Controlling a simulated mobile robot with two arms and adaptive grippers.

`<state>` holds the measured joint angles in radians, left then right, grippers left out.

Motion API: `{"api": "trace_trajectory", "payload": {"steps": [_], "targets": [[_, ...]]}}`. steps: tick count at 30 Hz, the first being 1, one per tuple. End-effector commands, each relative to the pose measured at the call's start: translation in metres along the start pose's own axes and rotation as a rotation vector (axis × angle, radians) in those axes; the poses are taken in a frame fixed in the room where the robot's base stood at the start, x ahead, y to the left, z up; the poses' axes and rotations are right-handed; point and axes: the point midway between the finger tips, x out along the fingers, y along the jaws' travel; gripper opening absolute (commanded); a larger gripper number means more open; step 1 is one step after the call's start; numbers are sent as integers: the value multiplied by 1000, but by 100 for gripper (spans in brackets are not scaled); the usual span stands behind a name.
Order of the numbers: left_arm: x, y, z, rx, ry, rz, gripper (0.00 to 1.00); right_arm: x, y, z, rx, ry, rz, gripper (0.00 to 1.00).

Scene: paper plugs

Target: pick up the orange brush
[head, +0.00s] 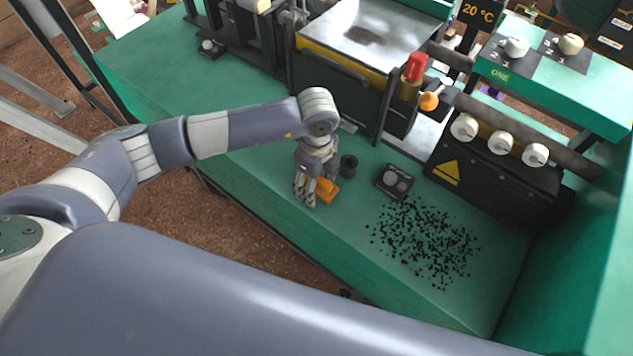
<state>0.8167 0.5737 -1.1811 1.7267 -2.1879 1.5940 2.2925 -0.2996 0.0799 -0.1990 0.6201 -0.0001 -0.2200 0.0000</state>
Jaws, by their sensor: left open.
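The orange brush (326,189) lies on the green table (262,170), near its front edge. My left gripper (306,197) reaches down over the table right beside the brush, on its left side, and is open. The gripper covers part of the brush, and I cannot tell whether a finger touches it. My right gripper is not in the view.
A small black cup (348,166) stands just behind the brush. A dark box with round discs (393,181) and scattered black bits (428,240) lie to the right. A machine with a red knob (415,67) and a black panel with white knobs (497,165) stand behind.

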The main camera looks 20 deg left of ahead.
Motion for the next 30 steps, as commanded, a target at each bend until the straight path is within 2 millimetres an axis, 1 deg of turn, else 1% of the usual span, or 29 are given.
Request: {"api": "trace_trajectory", "payload": {"steps": [3,4,5,6,8,9,10,19,23,28,30], "targets": [[0,0,0,0,0,0,61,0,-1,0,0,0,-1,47],[0,0,0,0,0,0,56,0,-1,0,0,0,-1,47],[0,0,0,0,1,0,50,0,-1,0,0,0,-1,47],[0,0,0,0,1,0,40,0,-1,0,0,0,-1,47],[0,0,0,0,1,0,27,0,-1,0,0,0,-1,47],[0,0,0,0,1,0,18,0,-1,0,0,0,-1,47],[0,0,0,0,1,0,12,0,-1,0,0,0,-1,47],[-1,0,0,0,1,-1,12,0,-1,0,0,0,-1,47],[-4,-1,0,-1,1,-2,12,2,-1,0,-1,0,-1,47],[-19,-1,0,0,0,-4,12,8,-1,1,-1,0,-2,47],[-31,-2,0,2,1,-6,12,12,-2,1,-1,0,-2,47]]}}
